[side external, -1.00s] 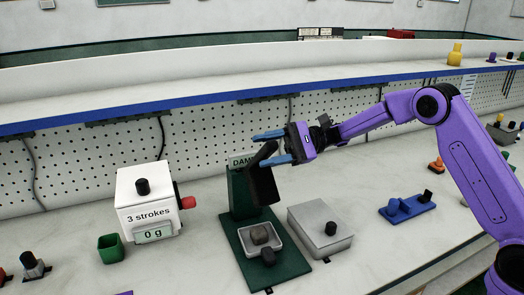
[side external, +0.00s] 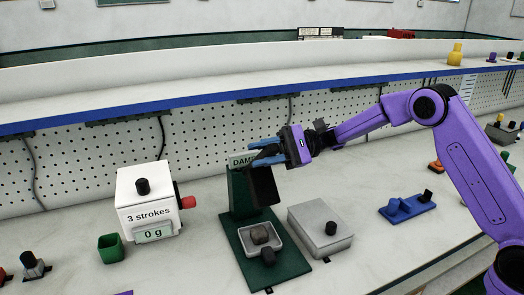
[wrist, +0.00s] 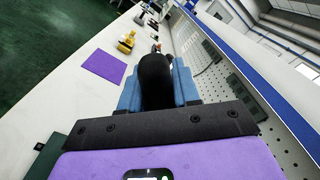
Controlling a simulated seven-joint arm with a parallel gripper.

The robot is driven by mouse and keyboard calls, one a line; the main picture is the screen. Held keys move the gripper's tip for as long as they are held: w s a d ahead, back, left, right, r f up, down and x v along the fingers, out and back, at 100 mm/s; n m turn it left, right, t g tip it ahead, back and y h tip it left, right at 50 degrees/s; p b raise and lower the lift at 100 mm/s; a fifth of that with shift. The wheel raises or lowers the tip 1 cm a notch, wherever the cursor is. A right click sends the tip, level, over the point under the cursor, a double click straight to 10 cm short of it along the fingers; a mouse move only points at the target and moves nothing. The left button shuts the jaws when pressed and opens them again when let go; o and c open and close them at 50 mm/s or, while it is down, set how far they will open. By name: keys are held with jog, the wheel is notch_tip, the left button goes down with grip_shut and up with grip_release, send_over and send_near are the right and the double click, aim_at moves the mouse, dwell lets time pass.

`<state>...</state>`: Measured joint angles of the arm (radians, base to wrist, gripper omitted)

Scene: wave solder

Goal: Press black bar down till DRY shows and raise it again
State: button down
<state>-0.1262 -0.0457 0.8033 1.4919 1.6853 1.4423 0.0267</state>
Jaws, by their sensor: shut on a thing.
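The black bar (side external: 263,187) slants in front of the upright of a green press (side external: 238,196). A sign at the top of the upright (side external: 242,161) reads "DAM" before my fingers cover the rest. My gripper (side external: 266,154) has its blue fingers shut on the upper end of the black bar. In the wrist view the rounded black end of the bar (wrist: 155,80) sits between the blue fingers. Below, a pale tray (side external: 277,248) on the green base holds a grey-brown lump (side external: 261,234), well under the bar.
A white box (side external: 146,197) reading "3 strokes" and "0 g", with a red knob, stands left. A green cup (side external: 111,247) sits beside it. A grey box with a black knob (side external: 320,233) is close on the right, a blue fixture (side external: 407,208) farther right. A shelf (side external: 200,97) runs behind.

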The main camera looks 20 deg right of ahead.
jog(key=s+f+n, duration=0.3)
jog(key=f+n, duration=0.1)
jog(key=f, duration=0.4)
jog(key=s+f+n, duration=0.3)
jog(key=f+n, duration=0.2)
jog(key=f, duration=0.4)
jog(key=shift+s+f, duration=0.15)
jog(key=shift+s, duration=0.2)
jog(key=shift+d, duration=0.1)
jog(key=c, duration=1)
grip_release()
jog(key=shift+f, duration=0.1)
jog(key=shift+o, duration=0.5)
jog(key=d, duration=1.7)
jog(key=shift+d, duration=0.2)
